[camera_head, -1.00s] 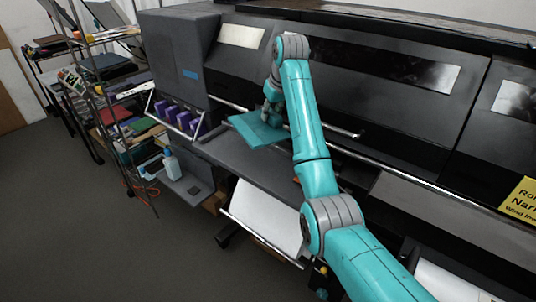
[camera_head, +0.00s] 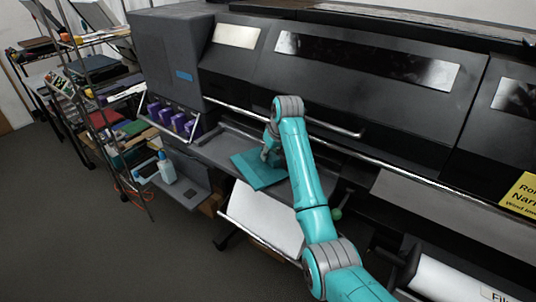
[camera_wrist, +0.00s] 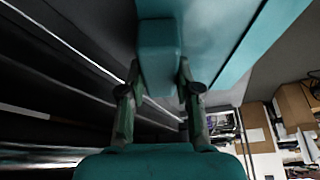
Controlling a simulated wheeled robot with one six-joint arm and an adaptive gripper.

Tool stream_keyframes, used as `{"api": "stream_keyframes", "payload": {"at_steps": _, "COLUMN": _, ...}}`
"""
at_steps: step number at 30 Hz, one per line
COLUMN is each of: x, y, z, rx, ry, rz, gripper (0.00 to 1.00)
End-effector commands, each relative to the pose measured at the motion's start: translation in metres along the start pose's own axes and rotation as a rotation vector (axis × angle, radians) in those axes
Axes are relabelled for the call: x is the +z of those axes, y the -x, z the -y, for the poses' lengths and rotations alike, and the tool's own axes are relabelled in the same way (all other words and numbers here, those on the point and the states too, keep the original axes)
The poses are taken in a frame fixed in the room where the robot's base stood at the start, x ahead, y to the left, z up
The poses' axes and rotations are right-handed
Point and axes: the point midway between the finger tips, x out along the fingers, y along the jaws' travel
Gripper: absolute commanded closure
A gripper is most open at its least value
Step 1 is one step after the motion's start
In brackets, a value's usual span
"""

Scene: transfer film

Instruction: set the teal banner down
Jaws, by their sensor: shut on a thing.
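The teal banner (camera_head: 256,172) is a flat teal piece over the grey front ledge of the large printer, left of centre in the head view. My gripper (camera_head: 268,155) is shut on it near its upper right side. In the wrist view, a teal block (camera_wrist: 158,60) stands between my gripper's two fingers (camera_wrist: 160,92), and the wide teal sheet (camera_wrist: 222,35) spreads behind it to the upper right. I cannot tell whether the banner touches the ledge. My arm hides part of the ledge to its right.
The dark printer (camera_head: 330,75) fills the back, with a metal bar along its front. A white paper sheet (camera_head: 265,218) hangs below the ledge. A bottle (camera_head: 166,168) stands on a low grey shelf. A cluttered rack (camera_head: 95,70) is at left. The floor at lower left is clear.

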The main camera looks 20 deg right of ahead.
Motion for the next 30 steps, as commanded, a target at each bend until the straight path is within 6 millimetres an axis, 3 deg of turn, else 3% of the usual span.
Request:
{"api": "stream_keyframes", "payload": {"at_steps": 12, "x": 0.005, "y": -0.008, "z": -0.001, "rx": 0.000, "ry": 0.000, "rz": -0.001, "gripper": 1.00}}
{"api": "stream_keyframes", "payload": {"at_steps": 13, "x": 0.005, "y": -0.008, "z": -0.001, "rx": 0.000, "ry": 0.000, "rz": -0.001, "gripper": 0.65}}
{"api": "stream_keyframes", "payload": {"at_steps": 16, "x": 0.005, "y": -0.008, "z": -0.001, "rx": 0.000, "ry": 0.000, "rz": -0.001, "gripper": 0.42}}
{"api": "stream_keyframes", "payload": {"at_steps": 26, "x": 0.004, "y": -0.006, "z": -0.001, "rx": 0.001, "ry": 0.000, "rz": -0.001, "gripper": 0.42}}
{"api": "stream_keyframes", "payload": {"at_steps": 30, "x": 0.004, "y": 0.005, "z": -0.001, "rx": 0.001, "ry": 0.000, "rz": -0.002, "gripper": 0.42}}
